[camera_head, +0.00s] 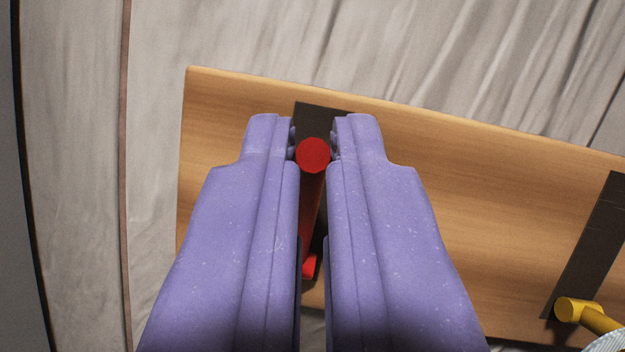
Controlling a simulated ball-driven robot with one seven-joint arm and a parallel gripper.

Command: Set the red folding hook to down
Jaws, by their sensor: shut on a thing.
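The red folding hook (313,156) shows between the purple fingers of my gripper (313,150). Its round red end faces me at the fingertips, and a red bar runs down the picture from it to a small red part lower down. The hook sits on a dark plate (322,110) on a wooden board (420,160). My gripper is shut on the hook's round end. The fingers hide most of the plate and part of the red bar.
A yellow hook (575,310) sits on another dark plate (590,240) at the right of the board. A ribbed pale object (611,343) is cut off at the lower right corner. Pale grey wall surface surrounds the board above and to the left.

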